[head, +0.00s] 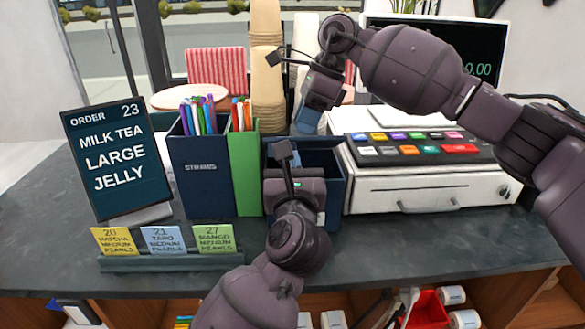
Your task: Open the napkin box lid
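The navy box (334,193), which seems to be the napkin box, stands on the dark counter between the green holder and the cash register. Its top looks dark and recessed; I cannot make out a separate lid. My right gripper (308,123) points down from above, over the box's back edge. A bluish piece shows at its lower end; whether that is its fingers or something held is unclear. My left gripper (294,180) is in front of the box and covers part of its front and top.
A navy straw holder (203,175) and a green holder (246,170) with colored straws stand close on the left. The cash register (430,185) is close on the right. Stacked cups (267,95) stand behind. An order sign (115,160) and small cards (163,240) are at left.

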